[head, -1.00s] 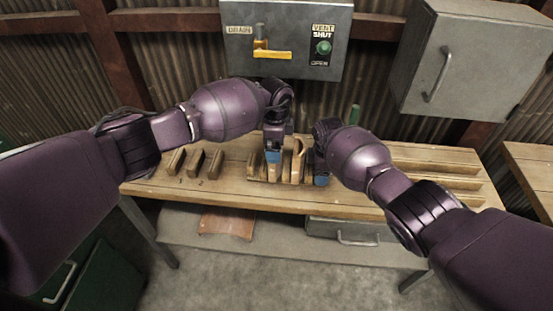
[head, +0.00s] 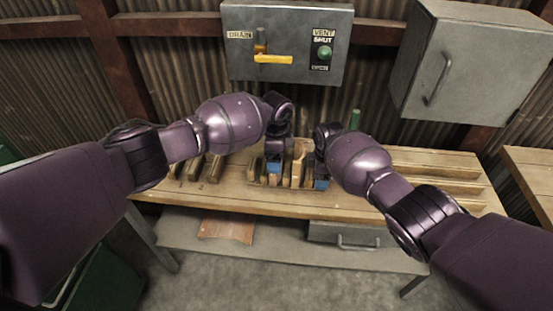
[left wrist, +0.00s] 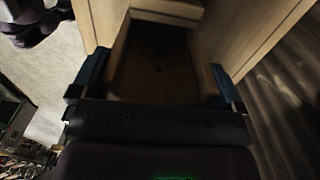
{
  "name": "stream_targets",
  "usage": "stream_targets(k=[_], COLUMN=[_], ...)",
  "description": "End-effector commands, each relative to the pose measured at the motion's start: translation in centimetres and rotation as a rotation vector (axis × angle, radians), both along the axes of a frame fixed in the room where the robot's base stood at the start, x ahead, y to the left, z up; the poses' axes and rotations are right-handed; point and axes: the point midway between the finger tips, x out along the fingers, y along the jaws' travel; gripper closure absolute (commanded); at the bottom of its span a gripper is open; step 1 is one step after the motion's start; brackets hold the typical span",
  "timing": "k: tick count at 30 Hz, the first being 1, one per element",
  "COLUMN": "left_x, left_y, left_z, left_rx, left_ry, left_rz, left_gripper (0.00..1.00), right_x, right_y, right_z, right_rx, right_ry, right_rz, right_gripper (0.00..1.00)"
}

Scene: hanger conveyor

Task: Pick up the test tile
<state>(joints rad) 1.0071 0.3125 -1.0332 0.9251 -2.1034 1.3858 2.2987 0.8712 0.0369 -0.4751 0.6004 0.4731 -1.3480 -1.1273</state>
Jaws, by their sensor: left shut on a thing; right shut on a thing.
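The left wrist view shows a dark brown tile-like piece (left wrist: 160,62) with tan edges between the blue fingertips of my left gripper (left wrist: 160,85). I cannot read any mark that names it the test tile. In the head view my left gripper (head: 274,166) points down at the rack on the bench, its jaws shut on this piece. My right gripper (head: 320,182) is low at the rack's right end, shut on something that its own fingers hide. A pale upright wooden piece (head: 298,160) stands between the two grippers.
The wooden workbench (head: 230,197) carries several upright wooden blocks (head: 214,170) left of the grippers and long slotted rails (head: 440,172) at right. Behind are a grey control panel (head: 300,80) with a yellow lever (head: 273,59) and a grey wall cabinet (head: 450,70).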

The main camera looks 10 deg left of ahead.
Motion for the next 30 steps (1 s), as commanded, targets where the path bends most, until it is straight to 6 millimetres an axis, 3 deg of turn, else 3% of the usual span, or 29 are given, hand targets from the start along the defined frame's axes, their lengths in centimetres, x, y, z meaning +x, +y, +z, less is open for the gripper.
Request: stream_targets(k=[5, 18, 30], left_x=[0.1, 0.1, 0.0], left_y=[0.0, 0.0, 0.0], left_z=[1.8, 9.0, 10.0], left_rx=[-0.002, -0.001, -0.001], left_ry=[-0.004, -0.003, -0.001], left_rz=[-0.002, -0.001, 0.000], left_gripper=[0.36, 0.36, 0.36], right_x=[0.0, 0.0, 0.0], right_y=[0.0, 0.0, 0.0], right_z=[0.0, 0.0, 0.0], right_rx=[0.000, 0.000, 0.000], right_ry=[0.000, 0.000, 0.000], right_rz=[0.000, 0.000, 0.000], right_gripper=[0.64, 0.64, 0.64])
